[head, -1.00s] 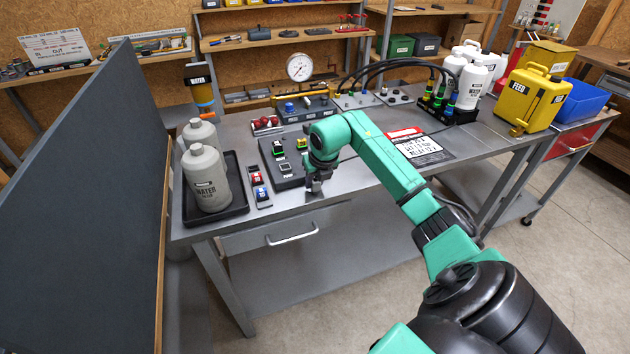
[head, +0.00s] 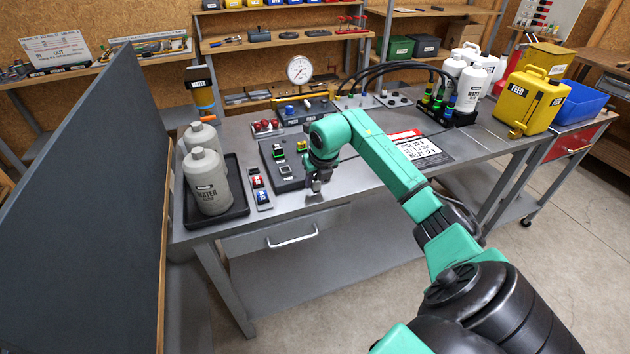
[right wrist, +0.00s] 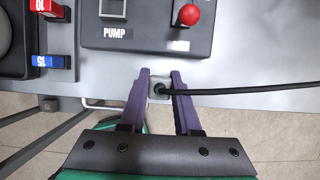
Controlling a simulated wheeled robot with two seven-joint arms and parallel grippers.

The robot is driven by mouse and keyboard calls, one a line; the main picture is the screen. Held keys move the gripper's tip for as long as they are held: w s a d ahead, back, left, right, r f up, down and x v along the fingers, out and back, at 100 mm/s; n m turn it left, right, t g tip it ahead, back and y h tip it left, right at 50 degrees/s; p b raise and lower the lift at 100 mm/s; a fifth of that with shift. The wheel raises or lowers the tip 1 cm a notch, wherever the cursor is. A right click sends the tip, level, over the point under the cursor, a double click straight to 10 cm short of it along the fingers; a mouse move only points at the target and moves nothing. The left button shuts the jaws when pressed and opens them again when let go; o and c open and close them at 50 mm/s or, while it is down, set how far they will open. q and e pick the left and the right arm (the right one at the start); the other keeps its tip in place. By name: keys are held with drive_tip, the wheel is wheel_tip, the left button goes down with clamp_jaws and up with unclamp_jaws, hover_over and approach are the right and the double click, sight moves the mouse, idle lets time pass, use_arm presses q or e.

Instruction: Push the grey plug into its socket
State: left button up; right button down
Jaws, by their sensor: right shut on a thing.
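My right gripper (right wrist: 160,76) is shut on the grey plug (right wrist: 158,87), a small grey block between the purple fingertips. A black cable runs from the plug to the right. In the head view my right gripper (head: 315,186) hangs near the bench's front edge, just in front of the dark panel (head: 284,172); the plug is too small to make out there. The panel, labelled PUMP, also shows in the right wrist view (right wrist: 145,37), beyond the fingertips and apart from the plug. A small pale patch is on its near edge; I cannot tell if it is the socket. My left gripper is not in view.
A red knob (right wrist: 189,14) stands on the panel. Red and blue fuses (head: 260,190) sit to its left, beside a black tray (head: 241,203) with grey bottles. A sign (head: 418,148) lies to the right. The bench front between panel and edge is bare.

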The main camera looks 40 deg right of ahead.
drive_tip(key=shift+r, duration=0.35)
wheel_tip(320, 180, up, 4)
drive_tip(key=p, duration=0.3)
drive_tip(key=shift+r, duration=0.1)
